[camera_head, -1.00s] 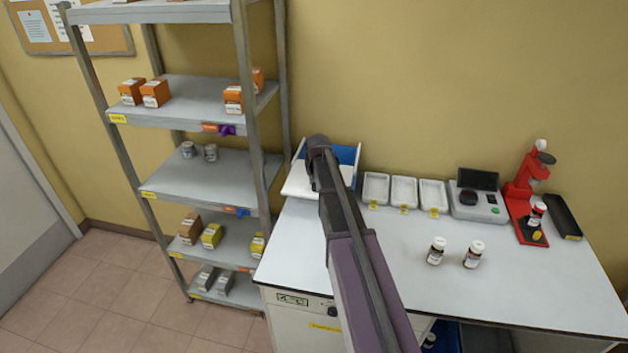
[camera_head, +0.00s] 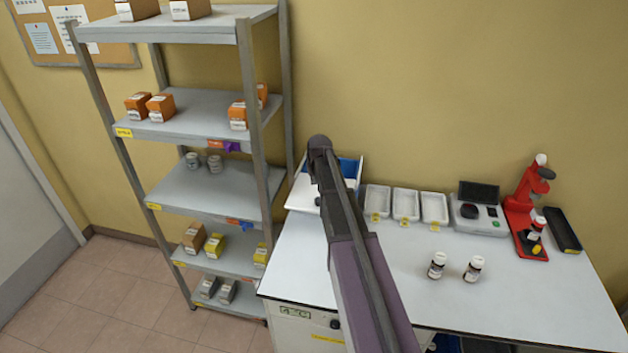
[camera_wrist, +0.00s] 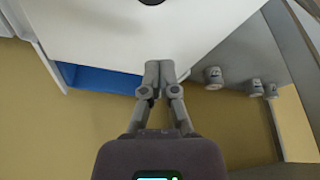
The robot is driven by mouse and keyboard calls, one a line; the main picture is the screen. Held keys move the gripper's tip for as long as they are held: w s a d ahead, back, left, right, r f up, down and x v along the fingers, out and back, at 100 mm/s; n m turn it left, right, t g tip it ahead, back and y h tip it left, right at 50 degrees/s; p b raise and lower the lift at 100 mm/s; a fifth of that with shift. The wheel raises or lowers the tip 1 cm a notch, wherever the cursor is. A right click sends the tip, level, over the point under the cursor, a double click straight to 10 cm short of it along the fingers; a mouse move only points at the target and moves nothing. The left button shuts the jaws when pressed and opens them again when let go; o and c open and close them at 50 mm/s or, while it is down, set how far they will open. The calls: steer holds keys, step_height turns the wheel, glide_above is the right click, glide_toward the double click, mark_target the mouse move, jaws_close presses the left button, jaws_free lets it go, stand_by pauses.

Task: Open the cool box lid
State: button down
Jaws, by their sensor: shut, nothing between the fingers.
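The cool box (camera_head: 352,166) stands on the left end of the white bench, white outside with blue inside. Blue inner wall shows beside and behind its white lid (camera_head: 303,194). In the wrist view the lid (camera_wrist: 200,30) fills the upper part as a flat white panel, and blue (camera_wrist: 105,80) shows below its lower left edge. My gripper (camera_wrist: 160,68) is shut and empty, its fingertips at the lower edge of the panel. I cannot tell if they touch it. In the head view my arm hides the gripper and part of the box.
A metal shelf rack (camera_head: 195,128) with small boxes stands close to the left of the cool box. White trays (camera_head: 405,204), a grey instrument (camera_head: 478,214), a red stand (camera_head: 526,205) and two bottles (camera_head: 455,267) stand to the right.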

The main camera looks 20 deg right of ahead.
steer(key=shift+p+v, duration=2.2)
steer(key=shift+v, duration=0.5)
steer(key=s+a+f+g+b, duration=0.1)
steer(key=s+a+f+b, duration=0.3)
steer(key=s, duration=0.5)
steer(key=s+a+f+n+g+b, duration=0.1)
steer(key=s+a+f+b, duration=0.3)
steer(key=s+a, duration=0.3)
steer(key=s+a+f+g+b, duration=0.1)
steer(key=s+a+f+b, duration=0.2)
steer(key=s+a, duration=0.3)
steer(key=s+f, duration=0.1)
steer(key=s, duration=0.4)
steer(key=shift+f+n+g+y+b, duration=0.3)
steer(key=shift+f+g+b, duration=0.1)
steer(key=shift+w, duration=0.1)
